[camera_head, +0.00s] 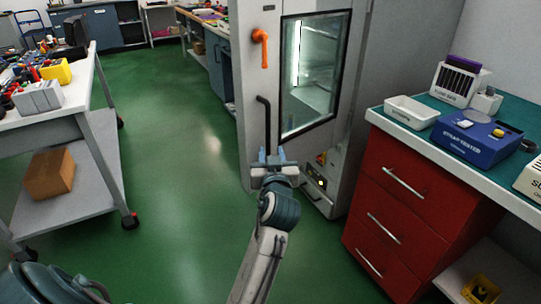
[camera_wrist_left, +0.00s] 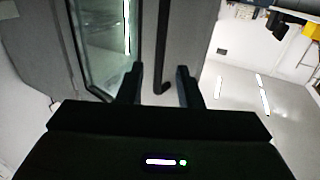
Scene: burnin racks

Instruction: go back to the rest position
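My left gripper (camera_head: 272,155) is in front of the grey cabinet door (camera_head: 246,60), at the lower end of its black bar handle (camera_head: 266,120). In the left wrist view the two dark fingers (camera_wrist_left: 159,84) stand apart, and the handle (camera_wrist_left: 162,40) hangs in the gap between them. I cannot tell whether it touches either finger or lies beyond the tips. The gripper is open and holds nothing that I can see. My right gripper is in neither view.
The cabinet door looks closed, with a window (camera_head: 312,75) and an orange lever (camera_head: 262,48). A red drawer unit (camera_head: 400,210) with a green top stands close on the right. A white cart (camera_head: 75,115) stands left. Green floor (camera_head: 170,190) is clear between.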

